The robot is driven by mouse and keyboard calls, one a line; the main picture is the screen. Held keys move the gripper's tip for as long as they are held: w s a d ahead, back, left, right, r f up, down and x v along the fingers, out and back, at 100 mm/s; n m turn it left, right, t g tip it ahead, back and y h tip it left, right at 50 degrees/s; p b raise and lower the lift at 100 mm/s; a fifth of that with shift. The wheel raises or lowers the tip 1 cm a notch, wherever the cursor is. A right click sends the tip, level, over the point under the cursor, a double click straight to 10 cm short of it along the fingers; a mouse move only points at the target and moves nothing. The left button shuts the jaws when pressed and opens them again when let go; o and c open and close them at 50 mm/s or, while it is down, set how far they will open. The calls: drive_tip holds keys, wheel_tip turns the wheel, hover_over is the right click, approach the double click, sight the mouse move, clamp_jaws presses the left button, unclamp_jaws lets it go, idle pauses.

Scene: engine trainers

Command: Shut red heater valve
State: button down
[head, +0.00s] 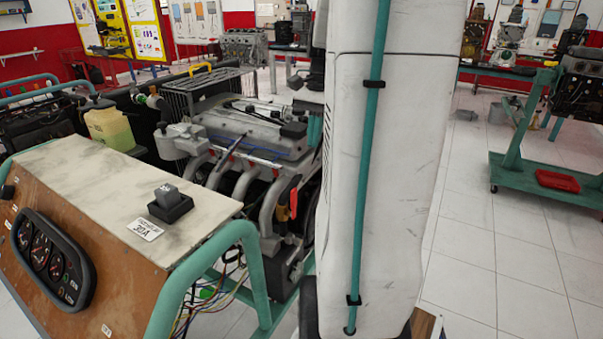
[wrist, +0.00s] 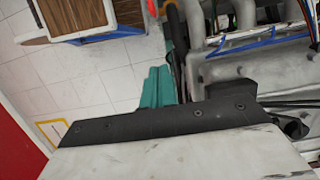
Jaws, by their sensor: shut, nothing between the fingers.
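The red heater valve handle (head: 294,196) stands upright at the near right end of the engine in the head view, just left of my white arm. An orange part sits beside it. In the wrist view, a small red piece at the top edge, which looks like the same handle (wrist: 153,8), is cut off by the frame. My gripper (wrist: 158,76) shows as teal fingers pressed together, with nothing between them. The fingers point towards the red piece and stay apart from it in the picture. In the head view my arm hides part of the engine's right side.
The engine (head: 255,130) has silver pipes and a blue-edged cover. A console (head: 100,185) with gauges and a teal tube frame stands at the near left. Loose wires hang below the engine. A green trolley (head: 540,180) stands at the right, with clear tiled floor before it.

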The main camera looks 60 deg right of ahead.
sight(294, 204)
drive_tip(key=a+f, duration=0.6)
drive_tip(key=f, duration=0.3)
drive_tip(key=shift+s+a+f, duration=0.2)
drive_tip(key=shift+s+f, duration=0.05)
